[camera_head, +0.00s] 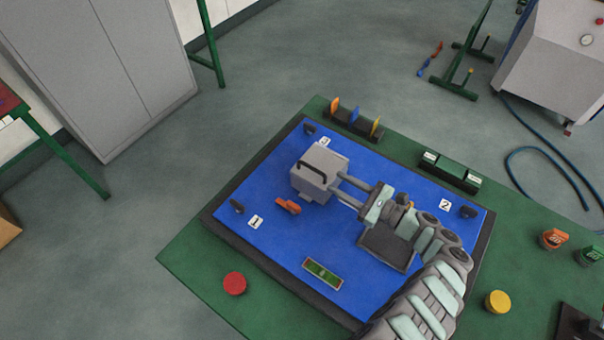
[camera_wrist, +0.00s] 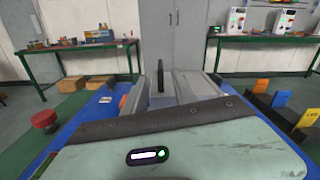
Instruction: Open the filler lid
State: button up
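A grey box (camera_head: 321,161) with a black bar handle (camera_head: 311,172) on it stands on the blue board. I cannot make out a separate filler lid; the handle also shows upright ahead in the wrist view (camera_wrist: 160,76). My gripper (camera_head: 340,188) comes in from the right, with its two fingers apart and pointing at the box's right side. The fingertips are at or very close to the box; I cannot tell whether they touch it. Nothing shows held between the fingers. In the wrist view, my gripper's body hides the lower part of the scene.
The blue board (camera_head: 270,225) lies on a green table. An orange part (camera_head: 288,206) and black clamps, such as one at the left (camera_head: 237,206), sit around the box. A rack with coloured tags (camera_head: 353,122) stands behind. A red knob (camera_head: 234,284) is at the front left.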

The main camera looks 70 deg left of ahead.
aim_at(303, 163)
jog(key=shift+s+a, duration=0.25)
jog(key=shift+a, duration=0.2)
jog(key=x, duration=0.9)
jog(key=shift+s+a+f+p, duration=0.1)
jog(key=shift+s+a+p, duration=0.05)
jog(key=shift+a+p, duration=0.2)
jog(key=shift+c, duration=0.5)
jog(key=shift+d, duration=0.1)
grip_shut()
